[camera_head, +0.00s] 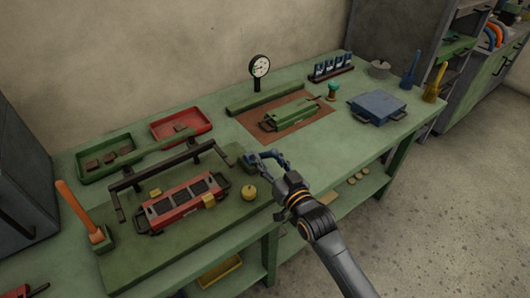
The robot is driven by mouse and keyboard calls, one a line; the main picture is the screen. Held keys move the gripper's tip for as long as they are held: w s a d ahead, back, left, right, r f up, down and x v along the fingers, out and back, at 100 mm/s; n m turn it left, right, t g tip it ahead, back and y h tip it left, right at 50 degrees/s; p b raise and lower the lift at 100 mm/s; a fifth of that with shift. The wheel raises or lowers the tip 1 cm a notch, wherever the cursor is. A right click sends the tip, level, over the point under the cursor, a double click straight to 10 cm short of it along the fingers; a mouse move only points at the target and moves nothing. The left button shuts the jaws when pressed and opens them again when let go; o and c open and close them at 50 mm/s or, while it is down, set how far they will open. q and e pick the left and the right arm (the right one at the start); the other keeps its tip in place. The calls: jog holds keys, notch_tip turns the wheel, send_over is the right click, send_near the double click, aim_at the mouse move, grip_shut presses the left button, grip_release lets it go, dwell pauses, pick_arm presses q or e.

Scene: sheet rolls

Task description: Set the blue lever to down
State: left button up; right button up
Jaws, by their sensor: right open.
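My right gripper (262,162) reaches in from the lower right and is open over the right end of the green work board. A small blue-grey part (251,158) shows at its fingertips, by the bench's front half. I cannot tell whether this is the blue lever or part of a finger, nor whether they touch. The lever's position is not clear. An orange lever (77,207) stands tilted on a green base at the left end. My left gripper is not in view.
A red block (167,208) sits inside a dark frame, with a yellow knob (249,192) to its right. Behind are a red tray (181,126), a dial gauge (259,67) and a green block (290,116) on a brown mat. A blue box (378,106) is at right.

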jog(key=shift+x, duration=1.1)
grip_shut()
